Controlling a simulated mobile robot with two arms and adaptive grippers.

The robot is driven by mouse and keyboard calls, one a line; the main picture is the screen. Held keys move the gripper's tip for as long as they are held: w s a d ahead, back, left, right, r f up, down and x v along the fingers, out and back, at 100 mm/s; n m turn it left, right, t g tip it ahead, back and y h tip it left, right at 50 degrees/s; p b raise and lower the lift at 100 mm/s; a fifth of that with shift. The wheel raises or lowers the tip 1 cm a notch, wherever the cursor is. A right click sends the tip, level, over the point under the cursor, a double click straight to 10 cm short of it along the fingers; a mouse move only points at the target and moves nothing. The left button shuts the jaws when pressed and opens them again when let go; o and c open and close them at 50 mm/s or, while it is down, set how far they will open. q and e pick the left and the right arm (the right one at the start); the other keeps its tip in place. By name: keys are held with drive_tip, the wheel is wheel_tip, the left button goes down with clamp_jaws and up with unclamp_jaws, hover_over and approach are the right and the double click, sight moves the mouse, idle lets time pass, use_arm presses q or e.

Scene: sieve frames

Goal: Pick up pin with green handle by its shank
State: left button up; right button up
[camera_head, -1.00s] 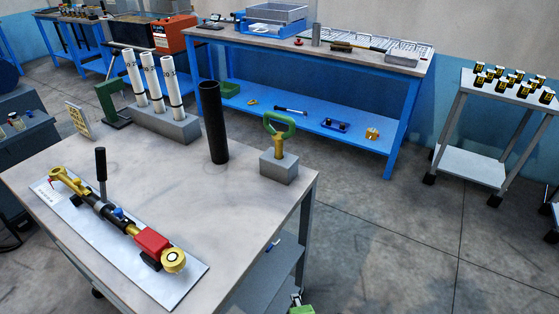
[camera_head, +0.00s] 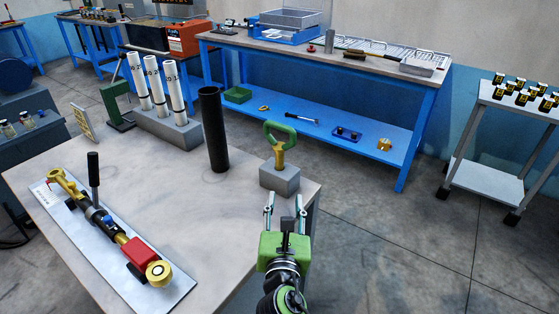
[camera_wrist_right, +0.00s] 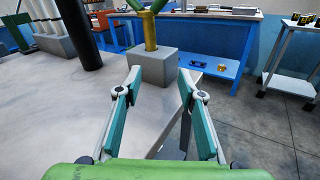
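The pin with green handle (camera_head: 280,137) stands upright in a grey block (camera_head: 280,179) at the table's right corner. Its handle is a green loop and its shank is brass-yellow. In the right wrist view the shank (camera_wrist_right: 150,32) and block (camera_wrist_right: 153,67) are ahead, with the top of the handle cut off by the frame. My right gripper (camera_head: 285,200) is open and empty, just in front of the block and lower than the handle. Its fingers (camera_wrist_right: 158,80) point toward the block, apart from the pin. My left gripper is not in view.
A black tube (camera_head: 213,130) stands left of the pin on the grey table (camera_head: 150,205). White tubes (camera_head: 155,80) stand in a block farther left. A gauge assembly on a metal plate (camera_head: 150,290) lies at front left. A blue workbench (camera_head: 330,110) is behind.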

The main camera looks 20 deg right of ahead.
sight(279, 165)
drive_tip(key=shift+w+a+r+n+t, duration=0.4)
drive_tip(key=shift+w+a+r+n, duration=0.15)
drive_tip(key=shift+w+r+n, duration=0.35)
drive_tip(key=x, duration=0.6)
drive_tip(key=shift+w+d+f+p, duration=0.1)
drive_tip(key=shift+w+f+p, duration=0.1)
drive_tip(key=shift+w+p, duration=0.15)
drive_tip(key=x, duration=0.6)
drive_tip(key=shift+w+f, duration=0.1)
drive_tip(key=shift+f, duration=0.05)
clamp_jaws()
